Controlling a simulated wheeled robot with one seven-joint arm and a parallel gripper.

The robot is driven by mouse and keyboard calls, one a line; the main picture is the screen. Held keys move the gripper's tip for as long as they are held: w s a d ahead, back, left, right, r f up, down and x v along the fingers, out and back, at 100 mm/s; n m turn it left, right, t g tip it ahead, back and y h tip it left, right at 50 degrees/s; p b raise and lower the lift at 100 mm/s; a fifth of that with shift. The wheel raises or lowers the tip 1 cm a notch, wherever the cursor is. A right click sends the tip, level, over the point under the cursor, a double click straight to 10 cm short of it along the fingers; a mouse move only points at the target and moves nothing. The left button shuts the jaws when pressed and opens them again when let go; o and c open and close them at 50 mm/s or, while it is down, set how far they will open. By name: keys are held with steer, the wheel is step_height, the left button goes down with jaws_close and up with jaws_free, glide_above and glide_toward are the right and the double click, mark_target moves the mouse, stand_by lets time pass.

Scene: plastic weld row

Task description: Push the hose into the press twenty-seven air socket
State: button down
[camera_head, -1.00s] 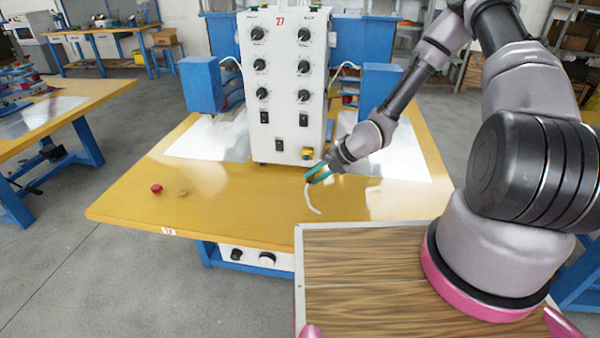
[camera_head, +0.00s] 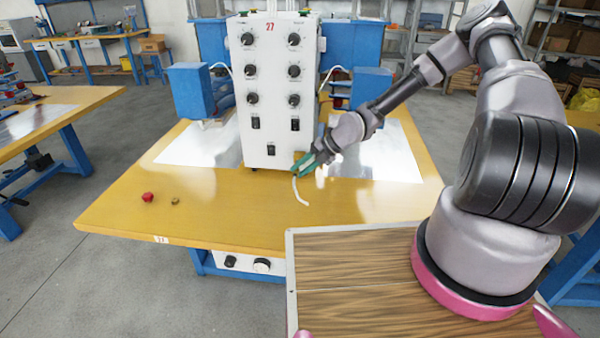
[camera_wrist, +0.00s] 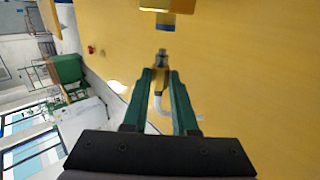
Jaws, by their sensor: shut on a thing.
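The white press cabinet marked 27 (camera_head: 272,80) stands on the yellow bench. My gripper (camera_head: 300,167), with green fingers, is at the cabinet's lower right front. It is shut on the hose, whose white tail (camera_head: 300,192) hangs down and curves over the bench. In the wrist view my gripper (camera_wrist: 160,75) holds the hose with its metal end (camera_wrist: 161,58) sticking out past the fingertips. The air socket (camera_wrist: 165,22), a yellow block with a dark metal mouth, is straight ahead of that end, with a small gap between. In the head view my gripper hides the socket.
The yellow bench top (camera_head: 190,215) is mostly clear. A red button-like piece (camera_head: 148,197) and a small brown piece (camera_head: 175,201) lie at its left front. Blue press heads (camera_head: 187,90) flank the cabinet. A second bench (camera_head: 60,110) stands to the left.

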steer(key=shift+w+d, duration=0.25)
steer(key=shift+w, duration=0.9)
stand_by(1.5)
steer(key=c, duration=0.6)
jaws_free()
